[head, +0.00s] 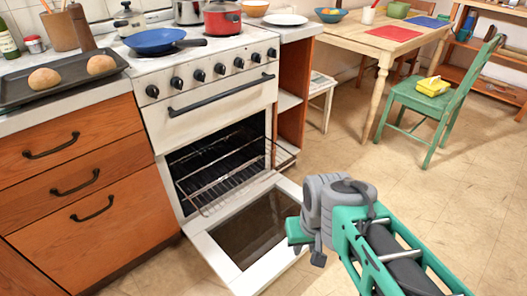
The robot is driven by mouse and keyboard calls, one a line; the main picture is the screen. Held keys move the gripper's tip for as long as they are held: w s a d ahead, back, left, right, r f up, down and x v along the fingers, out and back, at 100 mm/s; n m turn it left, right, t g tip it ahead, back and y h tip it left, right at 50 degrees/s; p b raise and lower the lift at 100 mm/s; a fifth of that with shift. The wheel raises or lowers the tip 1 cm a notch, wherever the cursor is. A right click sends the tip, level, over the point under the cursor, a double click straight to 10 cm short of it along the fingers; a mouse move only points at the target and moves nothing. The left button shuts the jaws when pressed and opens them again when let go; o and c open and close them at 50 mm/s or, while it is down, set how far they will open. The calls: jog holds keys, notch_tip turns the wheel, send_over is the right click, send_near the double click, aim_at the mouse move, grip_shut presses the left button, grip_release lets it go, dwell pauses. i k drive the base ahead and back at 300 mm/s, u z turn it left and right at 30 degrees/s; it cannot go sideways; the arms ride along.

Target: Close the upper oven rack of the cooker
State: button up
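The white cooker (205,75) stands at the centre with its lower oven door (240,232) folded down open. A wire oven rack (243,180) is slid partly out, its front bar reaching past the oven opening above the door. More dark wires show inside the cavity, but I cannot tell clearly how many racks there are. My gripper (307,245) is at the right of the open door, in front of and below the rack in the picture, apart from it. It appears to hold nothing; the finger gap is not clear from this angle.
A blue pan (155,41) and a red pot (222,18) stand on the hob. Wooden drawers (75,170) are left of the cooker. A green chair (430,100) and a table (385,45) stand at the back right. The floor (420,200) at right is clear.

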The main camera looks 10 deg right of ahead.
aim_at(236, 198)
jog(key=z, duration=0.65)
jog(key=k, duration=1)
jog(key=u, duration=0.9)
jog(key=i, duration=1)
jog(key=u, duration=1)
jog(key=k, duration=0.65)
jog(key=z, duration=0.35)
jog(key=i, duration=0.8)
jog(key=z, duration=0.05)
